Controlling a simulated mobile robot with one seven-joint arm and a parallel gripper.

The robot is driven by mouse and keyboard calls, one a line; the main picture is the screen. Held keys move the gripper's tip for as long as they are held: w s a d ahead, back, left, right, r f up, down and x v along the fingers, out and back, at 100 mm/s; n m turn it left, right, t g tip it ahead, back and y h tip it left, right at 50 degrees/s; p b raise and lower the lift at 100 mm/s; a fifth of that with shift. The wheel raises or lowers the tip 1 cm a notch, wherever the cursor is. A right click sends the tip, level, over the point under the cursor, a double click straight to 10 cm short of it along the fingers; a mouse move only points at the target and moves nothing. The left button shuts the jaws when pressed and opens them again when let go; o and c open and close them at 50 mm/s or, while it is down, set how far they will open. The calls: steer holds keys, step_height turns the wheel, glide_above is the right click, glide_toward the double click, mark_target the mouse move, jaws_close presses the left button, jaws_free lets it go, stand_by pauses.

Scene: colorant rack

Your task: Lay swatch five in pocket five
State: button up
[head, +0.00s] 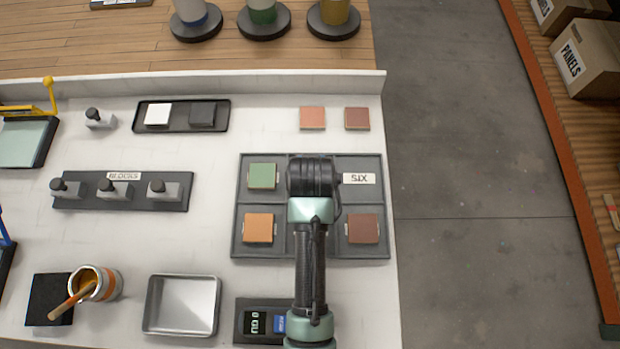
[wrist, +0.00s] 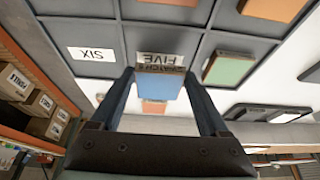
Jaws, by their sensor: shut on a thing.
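A blue swatch (wrist: 158,88) is between the fingertips of my gripper (wrist: 160,74), which is shut on it. The swatch is at pocket five, whose FIVE label (wrist: 160,58) shows just beyond the swatch's edge in the wrist view. I cannot tell whether the swatch touches the pocket floor. In the head view my gripper (head: 313,178) is over the top middle of the dark pocket tray (head: 385,250) and hides pocket five and the swatch. Pocket six, with its SIX label (head: 359,179), is empty at the right.
A green swatch (head: 262,176), an orange swatch (head: 258,228) and a brown swatch (head: 363,228) sit in other pockets. Two loose swatches (head: 312,118) lie behind the tray. A block rack (head: 140,191), metal tray (head: 181,305) and paint can (head: 105,285) stand left.

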steer(key=shift+f, duration=1.95)
steer(key=shift+f, duration=0.15)
steer(key=o, duration=1.2)
